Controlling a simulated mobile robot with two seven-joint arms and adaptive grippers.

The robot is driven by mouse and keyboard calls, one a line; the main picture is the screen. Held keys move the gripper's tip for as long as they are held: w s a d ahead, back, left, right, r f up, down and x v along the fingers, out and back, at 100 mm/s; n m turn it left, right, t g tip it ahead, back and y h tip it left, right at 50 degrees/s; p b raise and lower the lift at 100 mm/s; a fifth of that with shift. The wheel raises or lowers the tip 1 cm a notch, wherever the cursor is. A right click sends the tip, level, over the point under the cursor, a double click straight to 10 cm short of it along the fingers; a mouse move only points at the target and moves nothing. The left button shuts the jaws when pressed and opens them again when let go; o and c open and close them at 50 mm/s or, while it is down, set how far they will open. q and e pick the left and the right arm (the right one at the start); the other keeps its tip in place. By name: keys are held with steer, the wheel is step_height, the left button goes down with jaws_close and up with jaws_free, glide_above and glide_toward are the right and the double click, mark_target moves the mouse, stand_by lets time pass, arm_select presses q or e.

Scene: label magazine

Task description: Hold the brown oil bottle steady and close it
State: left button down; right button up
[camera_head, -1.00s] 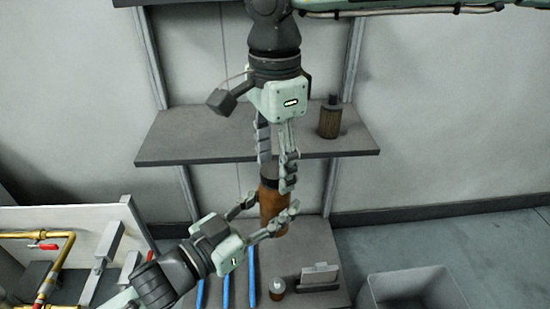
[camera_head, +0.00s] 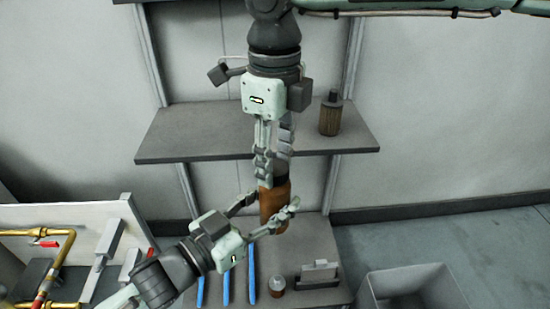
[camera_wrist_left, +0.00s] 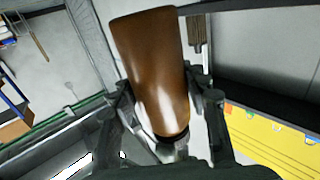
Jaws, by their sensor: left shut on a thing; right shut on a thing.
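The brown oil bottle (camera_head: 274,208) stands upright in the head view above the lower shelf. My left gripper (camera_head: 268,205) is shut around its body from the lower left. The bottle also fills the middle of the left wrist view (camera_wrist_left: 155,75), with a finger on each side. My right gripper (camera_head: 273,172) points straight down over the bottle, its fingers shut on the dark cap at the bottle's top. The fingers mostly hide the cap, so I cannot tell how far it is seated.
A second brown bottle with a dark top (camera_head: 331,116) stands on the upper shelf (camera_head: 195,132), right of my right gripper. Below are blue strips (camera_head: 226,275), a small jar (camera_head: 277,286) and a grey holder (camera_head: 319,272). A grey bin (camera_head: 410,295) stands at lower right.

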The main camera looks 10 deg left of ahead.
steer(key=o, duration=1.3)
steer(key=shift+r, duration=2.3)
steer(key=shift+c, duration=0.6)
steer(key=r+n, duration=0.1)
steer(key=n, duration=0.2)
steer(key=shift+r, duration=0.35)
steer(key=r+n, duration=0.1)
steer(key=n, duration=0.3)
steer(key=shift+r, duration=0.35)
